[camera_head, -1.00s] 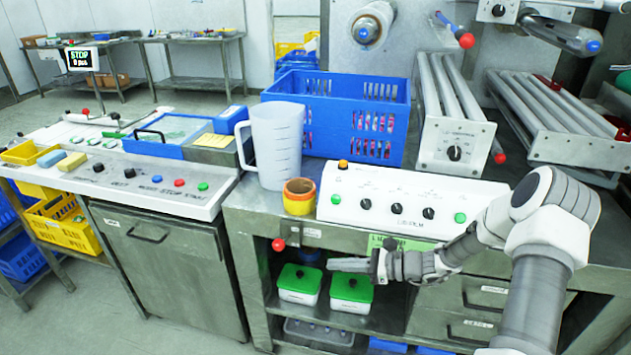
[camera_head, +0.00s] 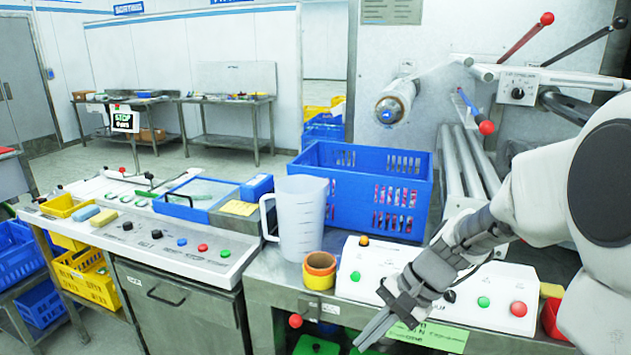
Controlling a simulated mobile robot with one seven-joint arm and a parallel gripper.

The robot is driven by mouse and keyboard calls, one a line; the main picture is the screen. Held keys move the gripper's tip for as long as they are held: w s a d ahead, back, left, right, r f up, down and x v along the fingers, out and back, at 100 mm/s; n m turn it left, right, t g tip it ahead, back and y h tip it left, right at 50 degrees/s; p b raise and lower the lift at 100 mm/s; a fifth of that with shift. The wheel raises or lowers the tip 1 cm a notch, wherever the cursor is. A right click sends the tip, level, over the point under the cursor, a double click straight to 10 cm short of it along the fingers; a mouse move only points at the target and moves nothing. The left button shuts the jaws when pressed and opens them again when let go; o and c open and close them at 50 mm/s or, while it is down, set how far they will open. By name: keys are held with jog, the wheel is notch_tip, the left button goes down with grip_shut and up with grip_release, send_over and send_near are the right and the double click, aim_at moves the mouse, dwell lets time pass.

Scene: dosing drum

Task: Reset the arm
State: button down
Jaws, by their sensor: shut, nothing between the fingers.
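My gripper (camera_head: 368,338) is at the lower middle right of the head view, in front of the workbench edge. Its fingers are together and hold nothing, pointing down and to the left. My arm reaches in from the right edge and covers part of the white control box (camera_head: 345,290) and the rollers behind it. A green label (camera_head: 440,337) on the bench front shows just right of the fingers. Part of a green lid (camera_head: 315,345) shows below, left of the fingers.
A clear jug (camera_head: 300,225), a yellow-orange ring-shaped container (camera_head: 319,272) and a blue crate (camera_head: 350,170) stand on the bench left of my arm. A red knob (camera_head: 295,321) sticks out at the bench front. A button panel (camera_head: 165,240) lies farther left. Open floor lies behind.

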jog(key=s+d+r+n+t+h+p, duration=0.3)
jog(key=s+r+n+t+h, duration=0.2)
jog(key=s+r, duration=0.8)
jog(key=r+n+h, duration=0.1)
jog(key=r+n, duration=0.1)
jog(key=n, duration=0.1)
jog(key=shift+s+d+n+t, duration=0.3)
jog(key=shift+s+d, duration=0.05)
jog(key=shift+s, duration=0.05)
jog(key=shift+d, duration=0.1)
